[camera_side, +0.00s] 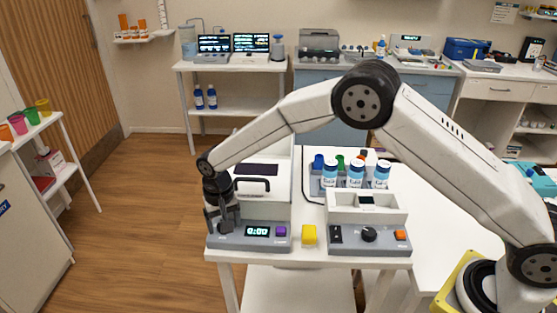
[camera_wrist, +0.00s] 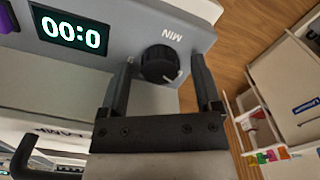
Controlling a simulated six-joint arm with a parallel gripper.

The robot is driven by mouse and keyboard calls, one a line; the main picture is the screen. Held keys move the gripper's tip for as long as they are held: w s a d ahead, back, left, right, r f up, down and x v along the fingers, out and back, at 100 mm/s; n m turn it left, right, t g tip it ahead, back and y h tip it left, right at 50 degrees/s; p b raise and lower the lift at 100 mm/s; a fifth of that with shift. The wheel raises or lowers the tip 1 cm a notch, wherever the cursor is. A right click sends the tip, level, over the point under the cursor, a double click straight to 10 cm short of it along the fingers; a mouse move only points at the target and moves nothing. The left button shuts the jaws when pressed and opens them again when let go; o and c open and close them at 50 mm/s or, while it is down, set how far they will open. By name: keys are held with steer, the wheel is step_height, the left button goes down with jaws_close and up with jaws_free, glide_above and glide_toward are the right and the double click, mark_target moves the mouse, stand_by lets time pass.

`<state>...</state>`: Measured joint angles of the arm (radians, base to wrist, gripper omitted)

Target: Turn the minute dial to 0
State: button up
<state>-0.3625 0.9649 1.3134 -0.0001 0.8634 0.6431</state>
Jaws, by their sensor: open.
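The minute dial (camera_wrist: 159,65) is a round black knob marked MIN on the grey front panel of the timer device (camera_side: 250,232). In the wrist view a white pointer line on the knob faces lower right. My gripper (camera_wrist: 163,62) is open, with one finger on either side of the dial; I cannot tell whether either finger touches it. In the side view my gripper (camera_side: 221,214) points down at the panel's left end and mostly hides the dial. The display (camera_side: 257,231) reads 0:00, and it appears upside down in the wrist view (camera_wrist: 70,28).
A purple button (camera_side: 281,231) sits right of the display. A yellow block (camera_side: 309,235) stands between this device and a second grey one with a black knob (camera_side: 369,234). A black handle (camera_side: 253,183) rises behind the panel. Capped bottles (camera_side: 355,174) stand behind the second device.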

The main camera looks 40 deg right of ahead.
steer(key=m, duration=0.5)
steer(key=shift+m, duration=0.4)
step_height(320, 180, up, 8)
steer(key=shift+r, duration=0.1)
steer(key=s+d+r+n+t, duration=0.1)
steer(key=s+d+n, duration=0.7)
steer(key=s+d, duration=1.1)
steer(key=shift+s+r+n+t, duration=0.3)
steer(key=shift+s+t, duration=0.5)
steer(key=shift+s, duration=0.9)
steer(key=shift+d, duration=0.1)
steer(key=shift+s+d+f, duration=0.2)
steer(key=shift+s+d, duration=0.05)
steer(key=shift+s, duration=0.5)
